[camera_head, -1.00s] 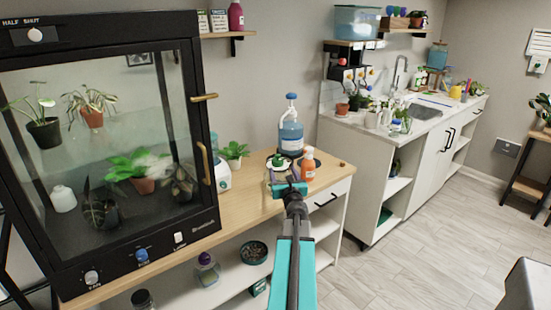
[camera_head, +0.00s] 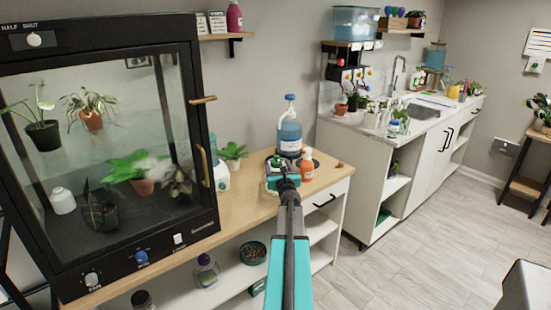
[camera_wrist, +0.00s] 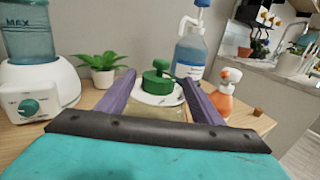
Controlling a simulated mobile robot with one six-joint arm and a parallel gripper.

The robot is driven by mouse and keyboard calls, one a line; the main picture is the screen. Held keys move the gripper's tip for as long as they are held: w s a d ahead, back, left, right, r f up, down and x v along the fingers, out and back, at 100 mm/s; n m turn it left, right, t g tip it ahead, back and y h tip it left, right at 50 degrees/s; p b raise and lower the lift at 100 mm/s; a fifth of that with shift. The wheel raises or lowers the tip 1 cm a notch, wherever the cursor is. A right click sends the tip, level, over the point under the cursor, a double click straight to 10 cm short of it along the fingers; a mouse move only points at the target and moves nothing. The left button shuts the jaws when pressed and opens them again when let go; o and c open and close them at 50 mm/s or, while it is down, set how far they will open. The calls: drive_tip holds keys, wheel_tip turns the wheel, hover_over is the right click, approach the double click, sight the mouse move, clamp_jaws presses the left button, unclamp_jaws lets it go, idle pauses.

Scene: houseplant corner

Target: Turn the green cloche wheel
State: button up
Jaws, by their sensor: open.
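The green cloche wheel (camera_wrist: 157,80) is a round green handwheel with a raised knob, on a white lid (camera_wrist: 160,98) in the wrist view. In the head view, the gripper's end largely hides the cloche. My gripper (camera_wrist: 160,77) has its two purple fingers spread, one on each side of the wheel, with the wheel seen between them. I cannot tell whether either finger touches it. In the head view my gripper (camera_head: 282,181) is over the wooden counter, in front of the blue bottle.
A blue pump bottle (camera_head: 290,135) and an orange spray bottle (camera_head: 307,165) stand close behind and right of the wheel. A small plant (camera_wrist: 103,68) and a white appliance with a blue tank (camera_wrist: 40,80) are left. A black glass cabinet (camera_head: 110,235) fills the left counter.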

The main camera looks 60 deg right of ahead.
drive_tip(key=shift+p+x, duration=0.55)
drive_tip(key=shift+x, duration=2.85)
drive_tip(key=shift+c, duration=0.3)
